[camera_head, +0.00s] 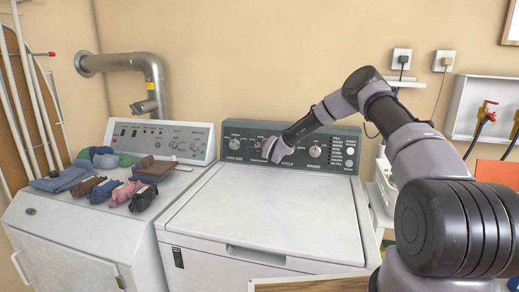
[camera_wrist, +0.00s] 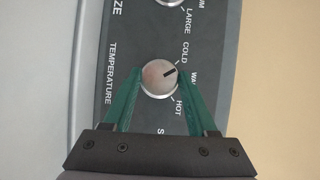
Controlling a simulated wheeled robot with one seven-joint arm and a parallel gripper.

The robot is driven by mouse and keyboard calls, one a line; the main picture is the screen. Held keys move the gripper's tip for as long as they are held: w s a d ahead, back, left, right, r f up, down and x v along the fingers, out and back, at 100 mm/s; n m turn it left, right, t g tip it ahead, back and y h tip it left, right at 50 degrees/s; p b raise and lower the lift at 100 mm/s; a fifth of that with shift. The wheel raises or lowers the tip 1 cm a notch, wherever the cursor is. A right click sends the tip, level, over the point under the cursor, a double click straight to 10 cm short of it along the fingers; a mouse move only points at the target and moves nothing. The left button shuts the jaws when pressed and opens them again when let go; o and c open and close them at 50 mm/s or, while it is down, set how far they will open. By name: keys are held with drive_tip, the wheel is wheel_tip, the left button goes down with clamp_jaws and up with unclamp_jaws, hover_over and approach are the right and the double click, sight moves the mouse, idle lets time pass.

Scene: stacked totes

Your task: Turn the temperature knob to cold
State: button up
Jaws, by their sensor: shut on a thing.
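The temperature knob (camera_wrist: 157,80) is a round silver dial on the grey panel, seen in the wrist view beside the word TEMPERATURE. HOT (camera_wrist: 178,107) is printed lower down. My gripper (camera_wrist: 159,77) is shut on this knob, with one green finger on each side of it. In the head view my gripper (camera_head: 268,150) is at the washer's control panel (camera_head: 335,137) and hides part of it, including most of this knob.
Other knobs sit close by, one to the left (camera_head: 235,144) and one to the right (camera_head: 315,151). The washer's white lid (camera_head: 265,205) is clear. Folded clothes (camera_head: 120,178) lie on the machine at left. My arm reaches in from the right.

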drive_tip(key=shift+n+g, duration=0.5)
drive_tip(key=shift+n, duration=0.6)
drive_tip(key=o, duration=1.4)
drive_tip(key=shift+c, duration=0.2)
drive_tip(key=shift+r, duration=0.1)
drive_tip(key=v, duration=1)
drive_tip(key=shift+s+r, duration=0.25)
drive_tip(key=shift+s, duration=0.05)
drive_tip(key=shift+a, duration=0.1)
